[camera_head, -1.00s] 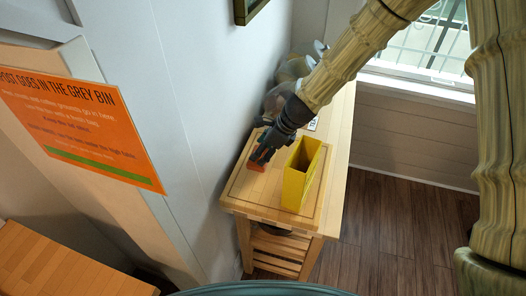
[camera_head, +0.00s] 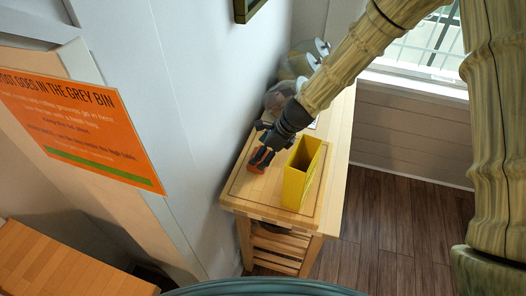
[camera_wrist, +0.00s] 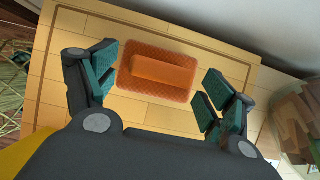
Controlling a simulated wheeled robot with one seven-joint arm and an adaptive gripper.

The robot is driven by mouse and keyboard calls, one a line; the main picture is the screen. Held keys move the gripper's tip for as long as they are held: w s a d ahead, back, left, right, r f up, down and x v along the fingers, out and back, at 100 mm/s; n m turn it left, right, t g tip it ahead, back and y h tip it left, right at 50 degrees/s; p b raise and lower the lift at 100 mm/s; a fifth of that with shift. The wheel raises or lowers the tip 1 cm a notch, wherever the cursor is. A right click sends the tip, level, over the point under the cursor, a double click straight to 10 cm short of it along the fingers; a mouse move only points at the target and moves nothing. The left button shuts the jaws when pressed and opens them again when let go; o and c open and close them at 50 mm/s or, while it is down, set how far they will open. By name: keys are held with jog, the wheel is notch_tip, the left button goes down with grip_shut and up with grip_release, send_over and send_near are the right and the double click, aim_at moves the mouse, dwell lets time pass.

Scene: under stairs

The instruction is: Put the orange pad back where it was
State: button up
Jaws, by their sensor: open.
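The orange pad (camera_wrist: 157,74) lies flat on the wooden board on top of the small wooden table. It has a raised lengthwise bar and sits between and just beyond my fingertips in the wrist view. In the head view the orange pad (camera_head: 258,163) shows partly behind my fingers. My gripper (camera_wrist: 155,98) is open, with one teal-padded finger on each side of the pad and nothing held. In the head view my gripper (camera_head: 263,148) is above the board, beside the yellow holder.
A yellow open-topped holder (camera_head: 297,185) stands on the board (camera_head: 237,190), right of my gripper. Glass jars (camera_head: 279,96) stand behind, near the wall. An orange sign (camera_head: 75,125) hangs at left. The table's (camera_head: 341,130) right edge borders open floor.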

jog(key=shift+r, duration=0.1)
jog(key=shift+d+r, duration=0.2)
jog(key=shift+r, duration=0.2)
jog(key=b+v, duration=0.2)
jog(key=v, duration=0.9)
jog(key=shift+b, duration=0.35)
jog(key=shift+s+a, duration=0.1)
